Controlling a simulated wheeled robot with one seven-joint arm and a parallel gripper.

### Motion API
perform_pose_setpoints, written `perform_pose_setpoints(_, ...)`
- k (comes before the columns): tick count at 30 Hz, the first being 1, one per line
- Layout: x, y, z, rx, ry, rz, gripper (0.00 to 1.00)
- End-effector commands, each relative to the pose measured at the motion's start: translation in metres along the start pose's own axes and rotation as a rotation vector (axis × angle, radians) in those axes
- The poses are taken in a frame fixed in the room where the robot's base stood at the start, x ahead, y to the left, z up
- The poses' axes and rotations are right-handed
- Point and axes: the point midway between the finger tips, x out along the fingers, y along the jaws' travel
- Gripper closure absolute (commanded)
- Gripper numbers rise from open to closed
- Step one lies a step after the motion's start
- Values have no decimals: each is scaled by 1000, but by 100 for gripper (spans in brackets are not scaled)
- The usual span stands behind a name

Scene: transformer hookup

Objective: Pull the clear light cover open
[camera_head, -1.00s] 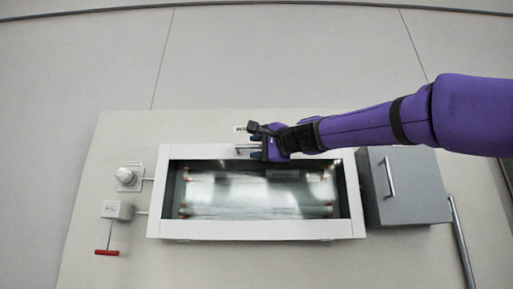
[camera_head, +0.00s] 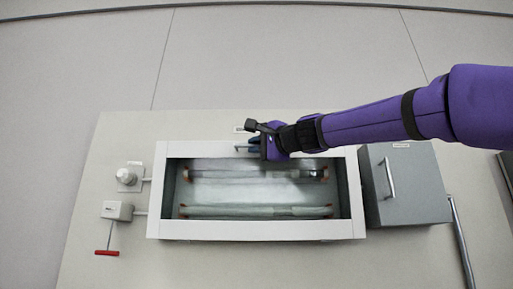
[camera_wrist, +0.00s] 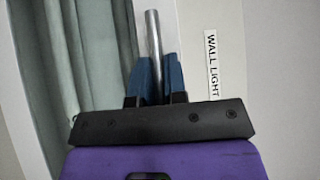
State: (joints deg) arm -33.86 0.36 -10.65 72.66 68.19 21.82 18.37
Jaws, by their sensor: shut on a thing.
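The white-framed wall light (camera_head: 160,200) is in the middle of the head view, with tubes (camera_head: 255,211) inside. Its clear light cover (camera_head: 250,192) is hard to make out against the tubes. A thin metal handle (camera_head: 242,146) is at the upper edge of the frame. My gripper (camera_head: 257,146) is at that edge, its blue fingers shut on the handle. In the wrist view the handle (camera_wrist: 153,36) passes between the fingers of my gripper (camera_wrist: 155,78). My wrist hides part of the upper edge.
A grey box (camera_head: 405,185) with a bar handle is close on the right. A round knob (camera_head: 126,176) and a switch box with a red-ended lever (camera_head: 107,252) are on the left. A "WALL LIGHT" label (camera_wrist: 211,65) is beside the handle. The panel below looks clear.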

Motion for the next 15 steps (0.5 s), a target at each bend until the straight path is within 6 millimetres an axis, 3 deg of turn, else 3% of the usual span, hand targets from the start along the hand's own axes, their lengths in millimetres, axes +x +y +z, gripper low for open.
perform_pose_setpoints(12, -7, 2, 8, 1, 0, 2, 100)
perform_pose_setpoints(13, -7, 2, 8, 1, 0, 2, 85)
perform_pose_setpoints(15, -7, 2, 8, 0, 0, 2, 69)
